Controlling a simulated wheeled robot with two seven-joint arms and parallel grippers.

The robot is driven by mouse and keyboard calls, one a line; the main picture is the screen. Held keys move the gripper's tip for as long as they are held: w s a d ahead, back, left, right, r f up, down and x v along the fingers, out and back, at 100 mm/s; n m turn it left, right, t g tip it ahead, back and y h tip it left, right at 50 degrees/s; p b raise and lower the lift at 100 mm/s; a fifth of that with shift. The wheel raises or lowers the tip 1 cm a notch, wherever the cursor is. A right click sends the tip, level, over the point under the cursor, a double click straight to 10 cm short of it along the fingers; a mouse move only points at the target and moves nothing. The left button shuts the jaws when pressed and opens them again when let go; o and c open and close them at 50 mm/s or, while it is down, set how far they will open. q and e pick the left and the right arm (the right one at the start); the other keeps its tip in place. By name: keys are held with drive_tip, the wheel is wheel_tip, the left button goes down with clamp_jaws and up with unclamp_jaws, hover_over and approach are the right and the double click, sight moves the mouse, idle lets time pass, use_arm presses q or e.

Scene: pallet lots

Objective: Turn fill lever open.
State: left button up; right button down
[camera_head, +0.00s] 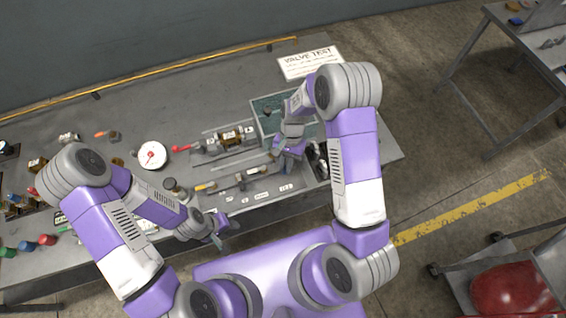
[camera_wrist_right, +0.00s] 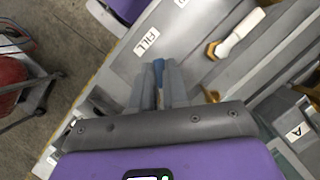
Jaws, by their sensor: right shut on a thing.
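My right gripper (camera_head: 274,157) is over the right end of the valve fixture (camera_head: 215,199) in the head view. In the right wrist view its two fingers (camera_wrist_right: 165,83) are shut on a blue lever (camera_wrist_right: 159,68), the fill lever, beside a white label reading FILL (camera_wrist_right: 147,41). Only a narrow strip of the lever shows between the fingers; the gripper hides the rest. In the head view I cannot make out the lever. My left gripper (camera_head: 219,238) hangs near the bench's front edge, away from the fixture's levers; its finger opening is unclear.
A white-handled lever (camera_wrist_right: 240,33) with a yellow base stands beside the held lever. A round white gauge (camera_head: 152,155) and a red-handled part (camera_head: 181,149) lie left of the fixture. A green-lined bin (camera_head: 265,106) and a VALVE TEST sign (camera_head: 309,62) are behind.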

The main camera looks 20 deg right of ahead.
drive_tip(key=n, duration=0.2)
drive_tip(key=d+n+h, duration=0.1)
drive_tip(key=shift+s+n+h, duration=0.2)
drive_tip(key=shift+n+h, duration=0.1)
drive_tip(key=shift+n, duration=0.1)
drive_tip(key=shift+s+d+n+g+h+b, duration=0.15)
drive_tip(key=shift+d+n+h+b, duration=0.15)
drive_tip(key=shift+n, duration=0.6)
drive_tip(key=shift+w+d+n+g+h+b, duration=0.1)
drive_tip(key=shift+d+n+g+h+b, duration=0.15)
drive_tip(key=shift+n, duration=0.65)
drive_tip(key=shift+d, duration=0.1)
drive_tip(key=c, duration=1.4)
unclamp_jaws()
drive_tip(key=v, duration=0.7)
drive_tip(key=shift+r, duration=0.35)
